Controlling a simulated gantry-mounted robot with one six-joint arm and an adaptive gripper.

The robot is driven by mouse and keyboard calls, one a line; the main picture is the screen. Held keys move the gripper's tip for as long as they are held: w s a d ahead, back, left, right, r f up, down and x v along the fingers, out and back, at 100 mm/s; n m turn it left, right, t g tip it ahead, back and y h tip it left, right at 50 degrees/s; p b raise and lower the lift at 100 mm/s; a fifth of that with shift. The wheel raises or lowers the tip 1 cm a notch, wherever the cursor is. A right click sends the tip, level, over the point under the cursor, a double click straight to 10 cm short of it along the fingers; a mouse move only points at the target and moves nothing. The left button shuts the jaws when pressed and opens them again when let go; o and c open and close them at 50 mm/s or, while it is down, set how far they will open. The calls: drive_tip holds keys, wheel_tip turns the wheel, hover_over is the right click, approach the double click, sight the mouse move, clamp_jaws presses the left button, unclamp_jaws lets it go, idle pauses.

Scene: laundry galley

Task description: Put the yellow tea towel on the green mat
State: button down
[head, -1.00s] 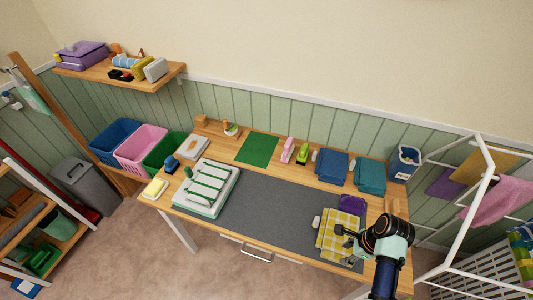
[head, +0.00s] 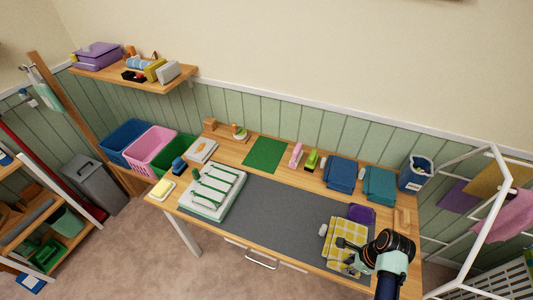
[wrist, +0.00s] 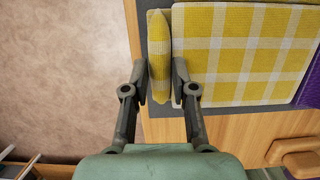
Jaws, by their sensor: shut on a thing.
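The yellow tea towel (head: 345,234), checked with white, lies folded on the right end of the grey pad on the table. My gripper (wrist: 161,84) is shut on a folded edge of the yellow tea towel, which also shows in the wrist view (wrist: 240,50). The pinched fold stands between the two fingers, and the rest of the towel lies flat. In the head view my gripper (head: 347,244) is at the towel's front right side. The green mat (head: 265,154) lies bare at the back of the table, left of centre.
A purple cloth (head: 362,213) lies just behind the towel, and a small white object (head: 323,230) is at its left. The grey pad's middle (head: 275,210) is clear.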

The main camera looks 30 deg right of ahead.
drive_tip(key=shift+r+p, duration=3.35)
drive_tip(key=shift+p, duration=0.45)
drive_tip(key=shift+f, duration=0.1)
